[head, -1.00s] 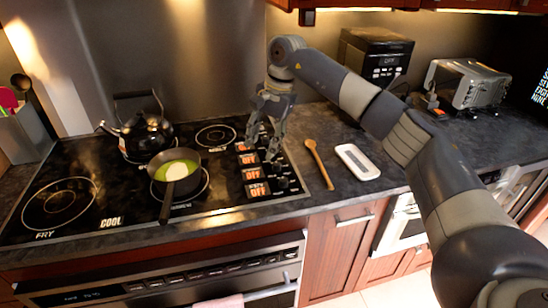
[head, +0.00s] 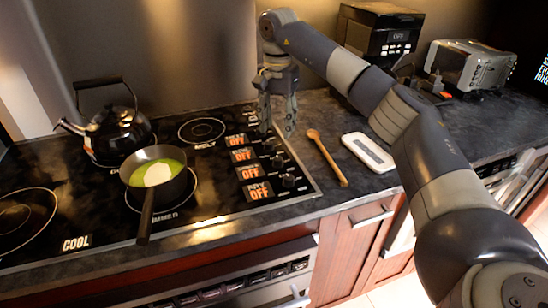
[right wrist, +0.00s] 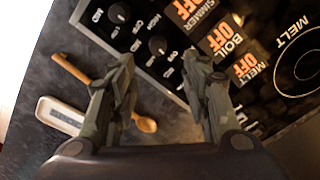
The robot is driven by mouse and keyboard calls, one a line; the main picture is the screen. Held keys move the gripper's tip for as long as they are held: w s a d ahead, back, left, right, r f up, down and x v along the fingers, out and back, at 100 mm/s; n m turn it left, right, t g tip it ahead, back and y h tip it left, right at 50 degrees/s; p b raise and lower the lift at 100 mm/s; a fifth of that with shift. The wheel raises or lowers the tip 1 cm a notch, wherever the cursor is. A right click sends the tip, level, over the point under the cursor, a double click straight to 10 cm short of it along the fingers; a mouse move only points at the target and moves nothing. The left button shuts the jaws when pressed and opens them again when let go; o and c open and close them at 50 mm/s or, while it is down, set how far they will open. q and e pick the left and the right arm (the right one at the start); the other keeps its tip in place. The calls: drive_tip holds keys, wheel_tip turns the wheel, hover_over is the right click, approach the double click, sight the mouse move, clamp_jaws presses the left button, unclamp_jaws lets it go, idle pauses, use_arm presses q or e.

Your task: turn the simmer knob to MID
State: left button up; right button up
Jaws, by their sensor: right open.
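The simmer knob (head: 278,160) is a small black dial on the cooktop's right-hand panel. Its simmer display (head: 249,171) reads OFF in orange. In the right wrist view the simmer knob (right wrist: 157,45) shows between my fingers, farther out, with a pale pointer mark. My right gripper (head: 278,131) is open and empty, pointing down over the back end of the knob row, apart from the simmer knob. In the right wrist view its fingers (right wrist: 168,66) are spread wide and hide part of the panel. My left gripper is not in view.
A saucepan (head: 152,157) with green liquid and a kettle (head: 120,133) stand on the cooktop, left of the panel. A wooden spoon (head: 326,157) and a white dish (head: 368,152) lie on the counter right of it. A toaster (head: 470,65) stands at the back right.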

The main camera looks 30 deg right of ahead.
sight(278, 158)
drive_tip(key=f, duration=0.3)
drive_tip(key=f+p, duration=0.1)
drive_tip(key=f, duration=0.6)
drive_tip(key=shift+s, duration=0.25)
clamp_jaws()
